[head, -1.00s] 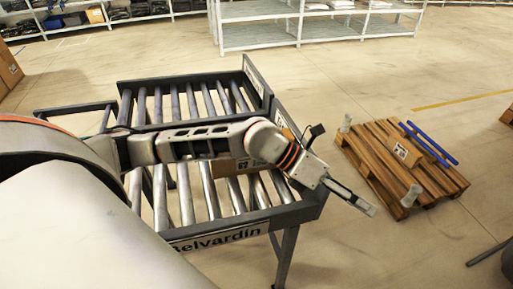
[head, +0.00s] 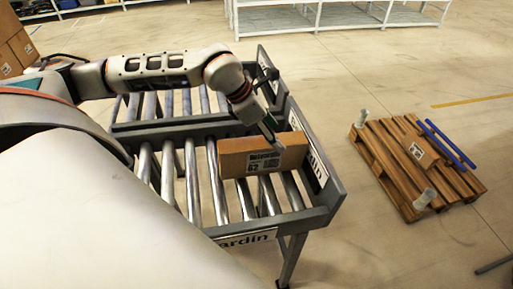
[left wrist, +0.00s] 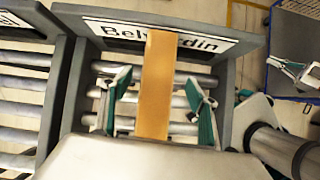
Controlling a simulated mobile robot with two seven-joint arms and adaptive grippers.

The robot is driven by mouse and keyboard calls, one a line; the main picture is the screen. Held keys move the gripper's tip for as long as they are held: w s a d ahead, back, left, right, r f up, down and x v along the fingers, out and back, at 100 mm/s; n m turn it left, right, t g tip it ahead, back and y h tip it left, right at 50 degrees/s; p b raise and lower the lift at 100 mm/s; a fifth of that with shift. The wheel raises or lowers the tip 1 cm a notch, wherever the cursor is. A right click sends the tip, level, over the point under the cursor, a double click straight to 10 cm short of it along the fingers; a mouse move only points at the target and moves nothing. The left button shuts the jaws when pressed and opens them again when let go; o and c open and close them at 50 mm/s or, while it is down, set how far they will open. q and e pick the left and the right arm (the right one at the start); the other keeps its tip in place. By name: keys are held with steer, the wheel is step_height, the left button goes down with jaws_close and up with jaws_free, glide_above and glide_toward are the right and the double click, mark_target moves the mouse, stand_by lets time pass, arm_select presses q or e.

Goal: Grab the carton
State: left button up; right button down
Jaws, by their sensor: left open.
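A long brown carton (head: 262,154) with a printed label on its side lies on the rollers of the conveyor, close to its end plate. My left gripper (head: 273,137) is over the carton, pointing down at it. In the left wrist view my left gripper (left wrist: 160,108) is open, with one finger on each side of the narrow top of the carton (left wrist: 157,75). Gaps show between the fingers and the carton. What seems to be my right gripper (left wrist: 294,74) is at the upper right of the left wrist view, far from the carton; its opening is unclear.
The grey conveyor (head: 325,212) has raised side rails and a tall end plate. A wooden pallet (head: 395,180) on the floor at right holds a small box (head: 419,151), blue bars and clear posts. Shelving (head: 300,18) stands at the back. Floor between conveyor and pallet is clear.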

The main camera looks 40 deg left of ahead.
mark_target(254, 141)
arm_select(q)
steer(key=shift+n+g+y, duration=0.4)
steer(key=shift+g+y, duration=0.1)
steer(key=shift+g, duration=0.1)
steer(key=s+a+f+p, duration=0.1)
steer(key=s+a, duration=0.1)
steer(key=s+a+f, duration=0.1)
steer(key=a+f, duration=0.1)
steer(key=shift+s+f+p, duration=0.2)
steer(key=shift+s+p, duration=0.2)
steer(key=shift+d+f, duration=0.1)
steer(key=shift+f, duration=0.3)
steer(key=shift+x, duration=0.9)
steer(key=f, duration=0.1)
steer(key=w+d+f, duration=0.2)
steer(key=f, duration=0.1)
steer(key=shift+w+d+p, duration=0.1)
steer(key=shift+w+p, duration=0.1)
steer(key=shift+p, duration=0.1)
steer(key=shift+f, duration=0.15)
steer(key=shift+w, duration=0.1)
steer(key=c, duration=1.6)
arm_select(e)
steer(key=r, duration=0.1)
steer(key=w+r, duration=0.1)
steer(key=r, duration=0.1)
steer(key=shift+w+a+r, duration=0.3)
steer(key=shift+w, duration=0.1)
